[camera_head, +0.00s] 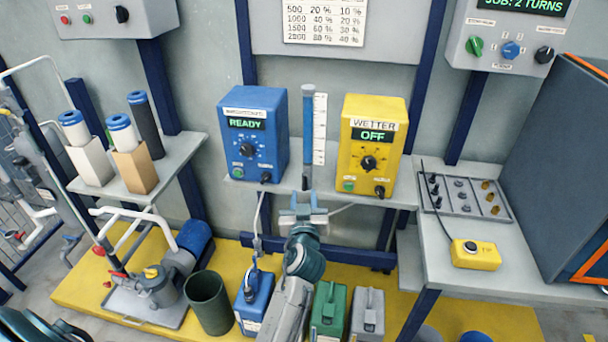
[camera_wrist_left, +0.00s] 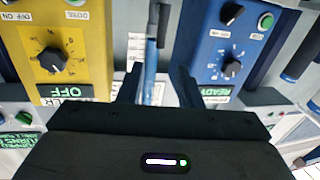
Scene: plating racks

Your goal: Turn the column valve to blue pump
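A slim blue column (camera_head: 309,125) with a white scale stands between the blue pump (camera_head: 252,125) and the yellow pump (camera_head: 372,150). The blue pump's display reads READY and the yellow one reads OFF. A small dark part, which looks like the valve (camera_head: 305,182), is at the column's foot; its pointing direction is unclear. My left gripper (camera_head: 303,198) is just below and in front of it, fingers apart and empty. In the left wrist view the picture is upside down, and the column (camera_wrist_left: 150,65) shows between the open fingers (camera_wrist_left: 157,88).
The pumps stand on a grey shelf (camera_head: 330,197). Below are a blue jug (camera_head: 254,300), green and grey jugs and a dark bin (camera_head: 207,302). A side table (camera_head: 500,250) at right holds a tray and a yellow button box (camera_head: 475,254).

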